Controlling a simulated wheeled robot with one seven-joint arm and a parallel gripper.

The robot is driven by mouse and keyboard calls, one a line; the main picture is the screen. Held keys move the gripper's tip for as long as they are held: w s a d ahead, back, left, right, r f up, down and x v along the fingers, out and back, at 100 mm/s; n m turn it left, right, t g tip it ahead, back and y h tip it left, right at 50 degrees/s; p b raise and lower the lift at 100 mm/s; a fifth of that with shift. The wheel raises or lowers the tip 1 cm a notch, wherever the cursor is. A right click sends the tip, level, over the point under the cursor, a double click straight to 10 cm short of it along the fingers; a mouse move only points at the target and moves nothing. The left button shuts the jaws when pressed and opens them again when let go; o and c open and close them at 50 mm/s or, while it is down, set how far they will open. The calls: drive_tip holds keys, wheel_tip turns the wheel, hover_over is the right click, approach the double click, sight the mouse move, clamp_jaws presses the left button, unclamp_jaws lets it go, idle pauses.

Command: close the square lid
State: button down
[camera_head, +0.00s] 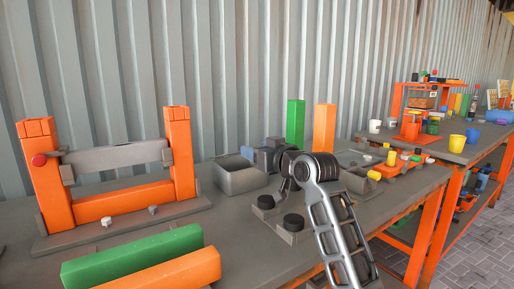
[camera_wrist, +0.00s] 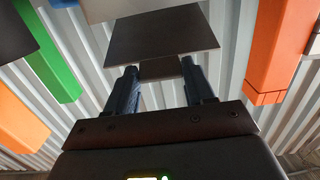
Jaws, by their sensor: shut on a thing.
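A grey square box (camera_head: 242,181) stands on the workbench in the head view, just right of the orange frame; its top looks open. My gripper (camera_head: 257,158) reaches in from the right at the box's back right side. In the wrist view, a dark flat square plate, which looks like the lid (camera_wrist: 162,35), lies ahead of my gripper (camera_wrist: 160,72). The two fingers stand apart and are shut on the lid's narrow near part. In the head view I cannot make out the lid clearly; my gripper and arm hide part of that area.
An orange frame (camera_head: 126,203) with a grey crossbar stands at left. Green (camera_head: 295,124) and orange (camera_head: 324,128) posts stand behind my arm. Green (camera_head: 132,257) and orange (camera_head: 160,272) beams lie in front. Black knobs (camera_head: 293,223) sit right of the box. A corrugated wall is behind.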

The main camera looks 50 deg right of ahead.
drive_tip(key=shift+f, duration=0.35)
drive_tip(key=c, duration=0.8)
unclamp_jaws()
drive_tip(key=shift+w+d, duration=0.1)
drive_tip(key=o, duration=0.4)
drive_tip(key=shift+r, duration=0.25)
drive_tip(key=p+v, duration=0.1)
drive_tip(key=v, duration=0.6)
drive_tip(key=shift+s+p, duration=0.35)
drive_tip(key=shift+s, duration=0.05)
